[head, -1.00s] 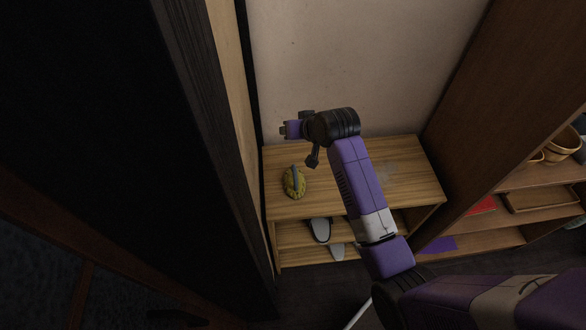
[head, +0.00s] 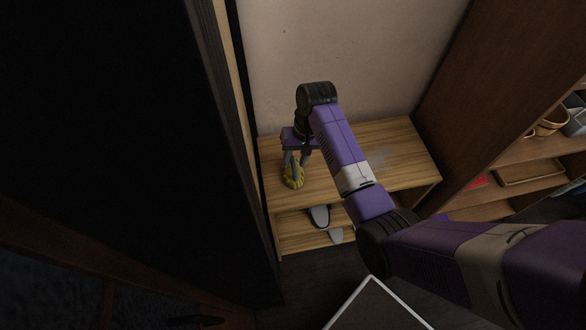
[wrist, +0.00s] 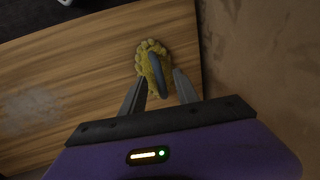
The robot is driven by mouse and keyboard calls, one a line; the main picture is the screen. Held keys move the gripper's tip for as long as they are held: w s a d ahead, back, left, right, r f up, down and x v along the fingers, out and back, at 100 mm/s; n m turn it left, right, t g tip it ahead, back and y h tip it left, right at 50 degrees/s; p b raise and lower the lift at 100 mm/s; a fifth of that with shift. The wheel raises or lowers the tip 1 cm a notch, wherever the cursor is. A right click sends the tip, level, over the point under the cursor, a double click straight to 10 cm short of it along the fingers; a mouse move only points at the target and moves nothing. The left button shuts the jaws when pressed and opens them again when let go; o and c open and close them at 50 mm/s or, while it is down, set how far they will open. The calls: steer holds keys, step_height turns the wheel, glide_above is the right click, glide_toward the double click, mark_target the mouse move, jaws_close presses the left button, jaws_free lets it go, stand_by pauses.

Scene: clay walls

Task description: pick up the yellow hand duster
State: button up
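The yellow hand duster (head: 293,179) has a fluffy yellow body with a grey-blue arched handle. It rests on the top of the wooden shoe bench (head: 400,178), near its left end. It also shows in the wrist view (wrist: 144,52), with its handle (wrist: 157,75) toward the camera. My gripper (head: 296,161) points down over the duster. In the wrist view its two fingers (wrist: 158,80) are apart, one on each side of the handle. I cannot tell whether either finger touches it.
Shoes (head: 320,215) sit on the bench's lower shelf. A dark panel stands close on the left, and a plain wall (head: 370,50) rises behind the bench. At right, a brown shelf unit holds baskets (head: 550,123) and a tray (head: 528,172).

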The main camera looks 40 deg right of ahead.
steer(key=shift+w+a+f, duration=0.1)
steer(key=shift+a+f, duration=0.05)
steer(key=shift+f, duration=0.55)
steer(key=shift+w+a+f, duration=0.1)
steer(key=shift+f, duration=0.55)
steer(key=shift+s, duration=0.1)
jaws_close()
step_height(320, 180, up, 12)
step_height(320, 180, up, 7)
steer(key=p, duration=0.6)
glide_above(293, 162)
steer(key=shift+s+a+r, duration=0.1)
steer(key=shift+s+r, duration=0.05)
steer(key=shift+r, duration=0.4)
